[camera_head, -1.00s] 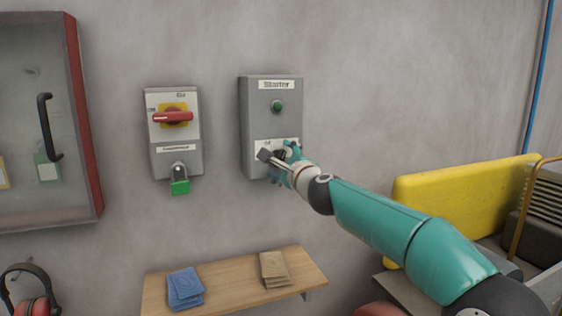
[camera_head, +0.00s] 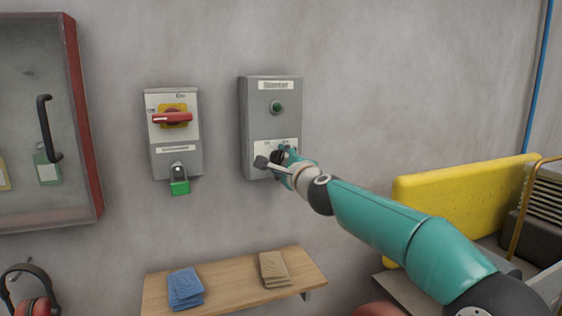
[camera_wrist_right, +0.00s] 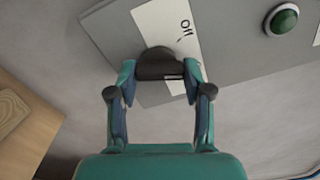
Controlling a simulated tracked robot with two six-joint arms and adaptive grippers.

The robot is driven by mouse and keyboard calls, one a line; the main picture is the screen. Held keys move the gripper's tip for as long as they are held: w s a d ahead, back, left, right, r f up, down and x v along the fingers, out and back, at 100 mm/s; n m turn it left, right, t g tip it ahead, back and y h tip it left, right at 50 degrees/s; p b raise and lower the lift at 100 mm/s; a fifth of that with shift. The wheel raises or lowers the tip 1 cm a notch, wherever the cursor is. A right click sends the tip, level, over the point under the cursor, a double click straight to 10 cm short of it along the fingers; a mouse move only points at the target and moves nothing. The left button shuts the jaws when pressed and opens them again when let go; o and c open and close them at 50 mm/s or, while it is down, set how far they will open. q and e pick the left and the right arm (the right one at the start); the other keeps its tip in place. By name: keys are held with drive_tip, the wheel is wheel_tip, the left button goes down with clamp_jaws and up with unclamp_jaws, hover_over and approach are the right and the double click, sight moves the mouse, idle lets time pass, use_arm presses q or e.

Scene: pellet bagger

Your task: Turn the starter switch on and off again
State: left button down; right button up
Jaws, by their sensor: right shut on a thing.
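The grey starter box (camera_head: 257,98) hangs on the wall, with a label at its top and a green round button or lamp (camera_head: 277,107) below it. Its black rotary switch (camera_head: 276,157) sits low on the box, on a white label plate. My right gripper (camera_head: 280,158) is at this switch and partly hides it. In the right wrist view, the fingers of my right gripper (camera_wrist_right: 160,78) are on either side of the black knob (camera_wrist_right: 158,64), shut on it. The green button (camera_wrist_right: 284,19) shows at the top right there. My left gripper is not in view.
Left of the starter is a grey isolator box with a red handle (camera_head: 173,118) and a green padlock (camera_head: 180,187). A glass-fronted red cabinet (camera_head: 84,120) is farther left. A wooden shelf (camera_head: 226,290) with blue and tan packets is below. A yellow panel (camera_head: 462,205) stands at right.

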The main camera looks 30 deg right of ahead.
drive_tip(key=n, duration=0.2)
drive_tip(key=n+p, duration=0.1)
drive_tip(key=n, duration=0.2)
drive_tip(key=shift+w+a+f+n, duration=0.1)
drive_tip(key=shift+f+n, duration=0.1)
drive_tip(key=shift+n, duration=0.1)
drive_tip(key=shift+n+p, duration=0.75)
drive_tip(key=shift+n, duration=1.55)
drive_tip(key=shift+f, duration=0.1)
drive_tip(key=o, duration=1.2)
drive_tip(key=shift+c, duration=0.2)
drive_tip(key=shift+r, duration=0.2)
drive_tip(key=shift+s+r, duration=0.1)
drive_tip(key=shift+s, duration=0.5)
drive_tip(key=v, duration=1.1)
